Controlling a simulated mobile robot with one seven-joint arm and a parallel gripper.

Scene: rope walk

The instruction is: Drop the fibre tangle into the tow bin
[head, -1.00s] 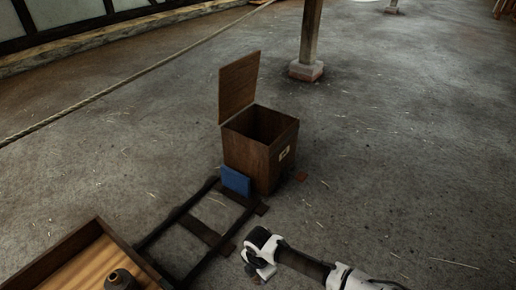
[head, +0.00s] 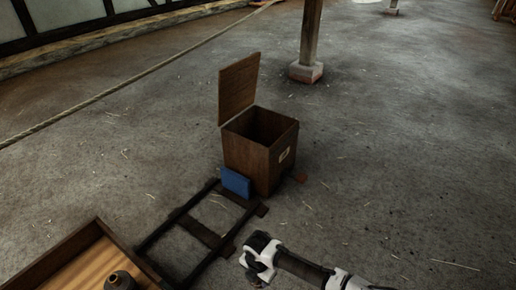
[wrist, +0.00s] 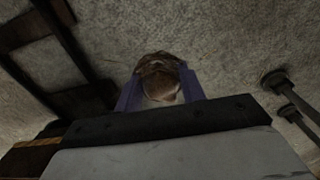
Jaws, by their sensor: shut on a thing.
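The tow bin (head: 248,158) is a square brown wooden box with a small pale label on its side. Its lid (head: 239,88) stands open at the back left, and the inside looks dark. My gripper (head: 256,278) is in front of the bin and to its lower right, apart from it. In the wrist view my gripper (wrist: 160,92) is shut on the fibre tangle (wrist: 160,66), a brown, roundish bundle between the two bluish fingers. The tangle is hardly visible in the head view.
A blue block (head: 236,182) leans at the bin's front left. A dark ladder-like frame (head: 205,232) lies on the floor beside it. A wooden tray (head: 62,255) with a dark jar (head: 120,281) is at the lower left. A post (head: 309,45) stands behind the bin.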

